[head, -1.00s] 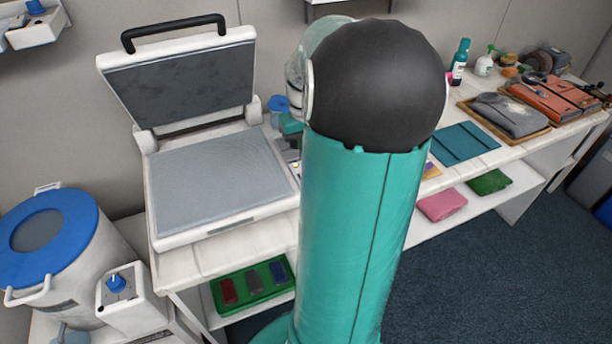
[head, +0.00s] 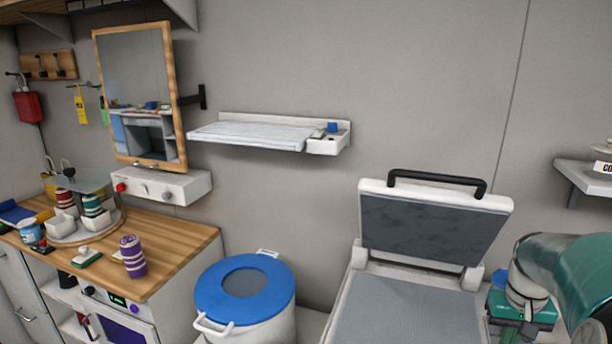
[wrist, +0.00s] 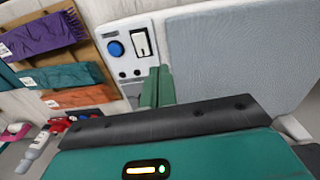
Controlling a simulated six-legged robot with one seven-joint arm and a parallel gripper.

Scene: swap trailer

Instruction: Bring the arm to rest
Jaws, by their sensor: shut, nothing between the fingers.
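My teal arm (head: 565,275) shows at the right edge of the head view, beside the press. In the wrist view the two green fingers of my gripper (wrist: 157,88) lie side by side, shut and empty. They are in front of a white control panel (wrist: 124,62) with a blue knob and a rocker switch. The grey press pad (wrist: 245,60) is right of them. Much of my arm is outside the head view.
The open press (head: 430,225) has its lid raised. A blue-lidded drum (head: 243,290) stands left of it. A wooden counter (head: 180,245) holds cups and a purple stack. A wall shelf (head: 265,135) hangs above. Folded cloths (wrist: 50,75) lie near my gripper.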

